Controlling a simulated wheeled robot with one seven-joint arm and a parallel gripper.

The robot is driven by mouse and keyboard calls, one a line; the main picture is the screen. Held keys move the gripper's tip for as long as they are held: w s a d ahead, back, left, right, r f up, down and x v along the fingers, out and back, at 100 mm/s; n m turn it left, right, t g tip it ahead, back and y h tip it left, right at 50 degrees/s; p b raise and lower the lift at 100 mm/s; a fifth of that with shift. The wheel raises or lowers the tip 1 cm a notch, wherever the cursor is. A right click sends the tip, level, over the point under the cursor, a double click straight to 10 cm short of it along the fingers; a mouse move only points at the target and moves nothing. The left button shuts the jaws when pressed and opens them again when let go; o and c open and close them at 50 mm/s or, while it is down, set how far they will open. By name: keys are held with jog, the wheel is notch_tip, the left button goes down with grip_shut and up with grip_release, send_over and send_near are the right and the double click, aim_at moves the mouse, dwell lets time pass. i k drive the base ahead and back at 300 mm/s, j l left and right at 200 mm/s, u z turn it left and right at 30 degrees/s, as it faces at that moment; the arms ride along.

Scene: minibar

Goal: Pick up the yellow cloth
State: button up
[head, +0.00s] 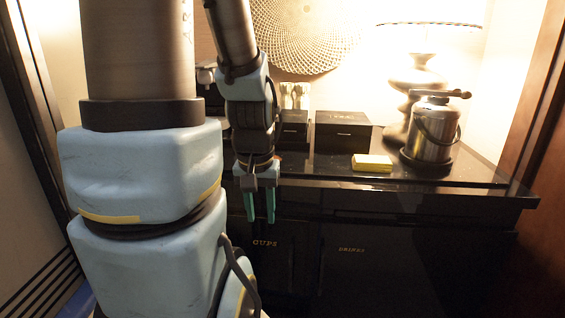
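The yellow cloth (372,163) lies as a small folded block on the black counter top, just left of the steel ice bucket. My gripper (261,218) hangs pointing down at the front edge of the counter, left of the cloth and apart from it. Its two green fingers are spread with a gap between them, and nothing shows in the gap.
The steel bucket (431,134) stands right of the cloth, with a lit lamp (417,75) behind. A black box (342,132) is behind the cloth to the left. The glossy counter (320,181) has bare room left of the cloth. Cabinet doors (362,275) are below.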

aim_at(373, 164)
jog(key=l+u, duration=0.25)
jog(key=l, duration=0.75)
jog(key=k+l+u, duration=0.1)
jog(key=l+u, duration=0.15)
jog(key=l, duration=0.75)
